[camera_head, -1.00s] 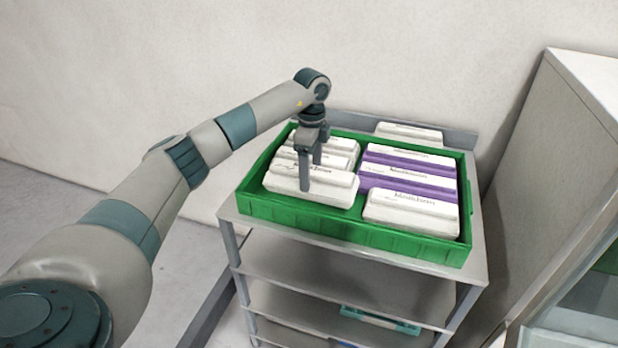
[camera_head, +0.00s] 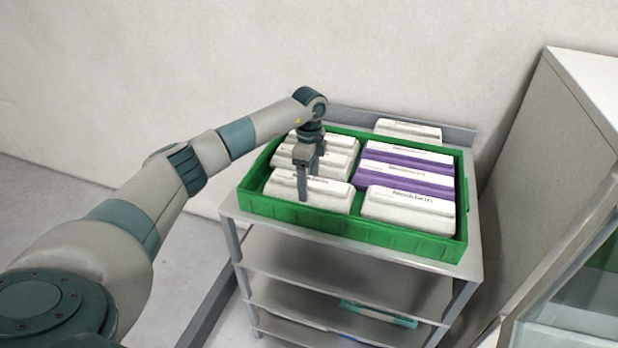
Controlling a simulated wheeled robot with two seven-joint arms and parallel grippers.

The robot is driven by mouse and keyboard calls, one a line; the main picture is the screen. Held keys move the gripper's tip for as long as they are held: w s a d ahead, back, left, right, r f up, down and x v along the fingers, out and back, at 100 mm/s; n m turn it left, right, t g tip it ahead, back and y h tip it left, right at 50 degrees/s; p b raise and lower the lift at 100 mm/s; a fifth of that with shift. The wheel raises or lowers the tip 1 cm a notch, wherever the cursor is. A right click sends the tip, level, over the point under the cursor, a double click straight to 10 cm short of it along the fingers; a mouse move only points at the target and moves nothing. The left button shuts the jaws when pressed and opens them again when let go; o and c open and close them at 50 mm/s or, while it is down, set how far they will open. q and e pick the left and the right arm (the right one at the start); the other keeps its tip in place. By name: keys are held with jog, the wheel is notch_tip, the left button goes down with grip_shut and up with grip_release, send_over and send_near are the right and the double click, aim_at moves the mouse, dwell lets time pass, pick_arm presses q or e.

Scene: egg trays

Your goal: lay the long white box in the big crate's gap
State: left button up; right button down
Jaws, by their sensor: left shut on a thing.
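The big green crate (camera_head: 340,229) stands on top of a grey shelf cart. My left gripper (camera_head: 309,186) points down into its near left part and is shut on a long white box (camera_head: 330,197). That box lies level, low inside the crate, in front of other white boxes (camera_head: 335,160) in the left column. The right column holds white and purple boxes, with a white box (camera_head: 410,209) nearest. The crate's near wall hides the held box's underside, so I cannot tell whether it touches the crate floor. My right gripper is not in view.
Another white box (camera_head: 407,130) sits behind the crate on the cart top (camera_head: 228,208). A grey cabinet (camera_head: 540,150) stands close on the right, and a wall is behind. Lower shelves hold a teal item (camera_head: 378,314). The floor at left is clear.

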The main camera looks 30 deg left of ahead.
aim_at(309, 180)
pick_arm(q)
jog(key=o, duration=1.6)
jog(key=shift+r+b, duration=0.55)
jog(key=shift+r, duration=0.2)
jog(key=shift+r+b, duration=2.05)
jog(key=shift+r, duration=3.2)
